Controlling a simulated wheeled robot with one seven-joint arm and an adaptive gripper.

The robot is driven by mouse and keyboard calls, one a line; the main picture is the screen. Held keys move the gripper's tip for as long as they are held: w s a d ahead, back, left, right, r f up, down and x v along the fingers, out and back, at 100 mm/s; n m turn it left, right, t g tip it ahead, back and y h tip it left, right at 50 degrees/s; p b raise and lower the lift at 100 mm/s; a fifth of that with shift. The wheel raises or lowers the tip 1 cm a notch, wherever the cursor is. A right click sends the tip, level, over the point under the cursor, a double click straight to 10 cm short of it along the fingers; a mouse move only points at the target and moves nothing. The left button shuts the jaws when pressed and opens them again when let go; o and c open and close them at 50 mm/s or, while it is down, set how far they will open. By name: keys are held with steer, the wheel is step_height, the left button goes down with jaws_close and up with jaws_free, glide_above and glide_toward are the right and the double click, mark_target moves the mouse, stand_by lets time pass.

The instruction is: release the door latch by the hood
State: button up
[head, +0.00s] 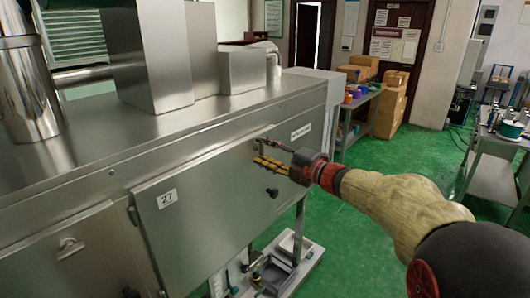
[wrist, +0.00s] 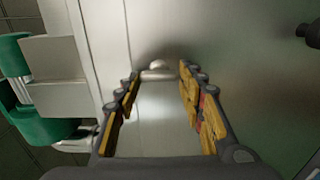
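The steel door (head: 205,215) on the machine's front carries a label reading 27 and appears closed. In the wrist view, a small shiny metal latch (wrist: 160,69) sticks out from the steel front. My gripper (head: 259,150), with yellow-padded dark fingers, is at the door's upper right corner. In the wrist view my gripper (wrist: 160,76) is open, with one finger on each side of the latch. I cannot tell whether either finger touches it. In the head view the fingers largely hide this latch.
A black knob (head: 272,192) sits on the door below my gripper and also shows in the wrist view (wrist: 312,36). Another door (head: 75,260) with its own latch is at the left. A steel hood (head: 150,50) rises above.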

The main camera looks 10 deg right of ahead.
steer(key=o, duration=0.4)
steer(key=shift+c, duration=0.2)
steer(key=v, duration=1.2)
